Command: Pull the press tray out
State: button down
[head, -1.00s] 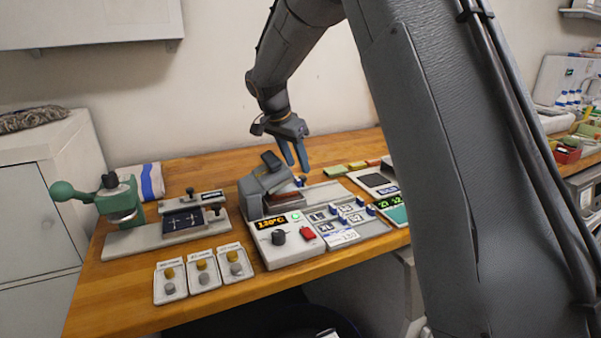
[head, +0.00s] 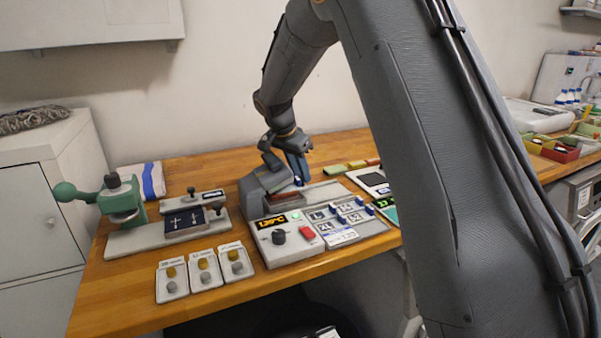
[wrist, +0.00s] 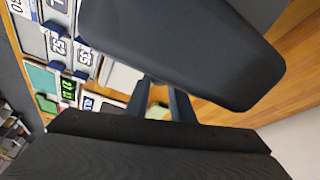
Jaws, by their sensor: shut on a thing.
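The heat press (head: 255,197) stands on the wooden bench with its grey upper part raised and tilted. The press tray (head: 286,199), with a brown top, lies under that upper part, at the left end of a pale rail (head: 325,193). A small blue knob (head: 298,182) shows at the tray's right. My gripper (head: 299,177) points down at the knob, its fingers shut on it; the exact grip is partly hidden. In the wrist view my gripper's fingers (wrist: 160,106) are close together, and the knob between them cannot be made out.
A control box (head: 285,238) with a lit display stands in front of the press. A green-handled hand press (head: 123,205) is at the left. The rail's right part is clear.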

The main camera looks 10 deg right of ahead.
jog(key=d, duration=0.4)
jog(key=w+d+b, duration=0.1)
jog(key=d, duration=0.3)
jog(key=w+d+b, duration=0.1)
jog(key=d, duration=0.3)
jog(key=shift+w, duration=0.2)
jog(key=c, duration=1.6)
grip_release()
jog(key=shift+o, duration=0.2)
jog(key=b+v, duration=0.1)
jog(key=v, duration=0.7)
jog(key=shift+b, duration=0.3)
jog(key=shift+f, duration=0.1)
